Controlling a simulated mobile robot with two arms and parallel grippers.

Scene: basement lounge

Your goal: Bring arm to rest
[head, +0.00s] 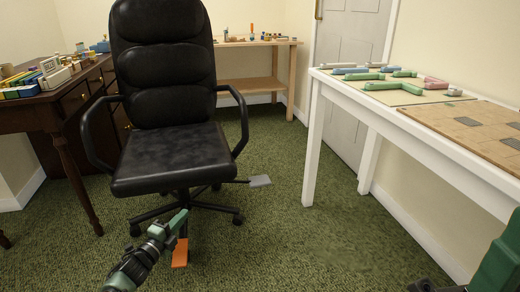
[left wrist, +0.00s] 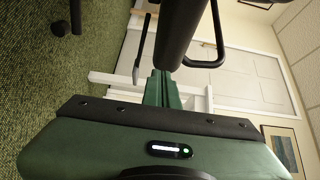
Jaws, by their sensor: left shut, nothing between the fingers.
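My left gripper (head: 180,218) reaches in from the bottom of the head view, low in front of the black office chair (head: 165,160). Its narrow green fingers are shut with nothing held between them. In the left wrist view the closed green fingers (left wrist: 162,88) point toward the dark chair parts. I cannot tell whether the gripper touches the chair. Part of my right arm (head: 498,262) shows at the lower right edge; its fingers are not in view.
A white table (head: 315,130) with green pieces and boards stands right. A dark wooden desk (head: 65,110) with several small objects stands left. A wooden bench (head: 262,85) is behind the chair. An orange piece (head: 180,253) shows below my left gripper. Green carpet (head: 310,240) is clear between chair and table.

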